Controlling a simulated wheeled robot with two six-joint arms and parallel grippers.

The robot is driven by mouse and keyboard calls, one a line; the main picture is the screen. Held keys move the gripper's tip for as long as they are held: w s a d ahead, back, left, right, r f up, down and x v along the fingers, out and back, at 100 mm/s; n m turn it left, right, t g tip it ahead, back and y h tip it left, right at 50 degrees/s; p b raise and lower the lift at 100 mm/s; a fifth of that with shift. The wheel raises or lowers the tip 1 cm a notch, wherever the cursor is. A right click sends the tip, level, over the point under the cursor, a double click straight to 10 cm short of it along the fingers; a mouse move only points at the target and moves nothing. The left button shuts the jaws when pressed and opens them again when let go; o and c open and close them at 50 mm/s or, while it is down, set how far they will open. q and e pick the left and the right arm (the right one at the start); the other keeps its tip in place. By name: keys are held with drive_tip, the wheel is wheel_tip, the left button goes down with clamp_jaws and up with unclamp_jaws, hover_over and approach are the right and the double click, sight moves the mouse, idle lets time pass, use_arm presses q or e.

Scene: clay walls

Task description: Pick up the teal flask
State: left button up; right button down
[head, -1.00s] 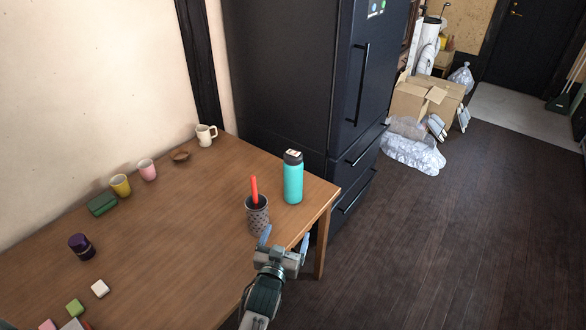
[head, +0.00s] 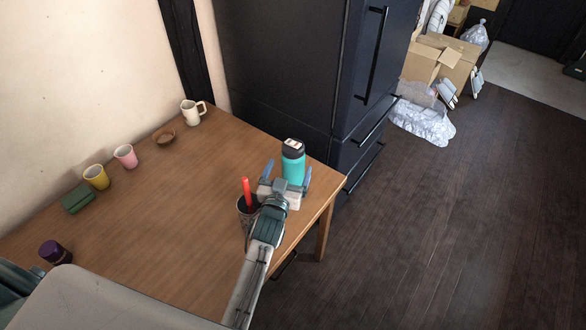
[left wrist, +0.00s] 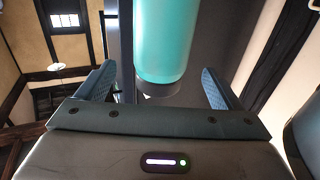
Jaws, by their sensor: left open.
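The teal flask (head: 293,165) with a black lid stands upright near the far right corner of the wooden table (head: 190,220). My left gripper (head: 288,174) is open, with one finger to each side of the flask in the head view. The gripper hides the flask's lower part in the head view. My right gripper is not in view.
A white mug (head: 191,113), brown bowl (head: 164,136), pink cup (head: 126,156) and yellow cup (head: 96,177) line the wall side. A dark fridge (head: 285,70) stands behind.

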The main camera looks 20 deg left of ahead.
use_arm(q)
drive_tip(key=w, duration=0.7)
drive_tip(key=shift+w+a+b, duration=0.2)
drive_tip(key=shift+w+b, duration=0.2)
drive_tip(key=shift+c, duration=0.2)
drive_tip(key=c, duration=1.7)
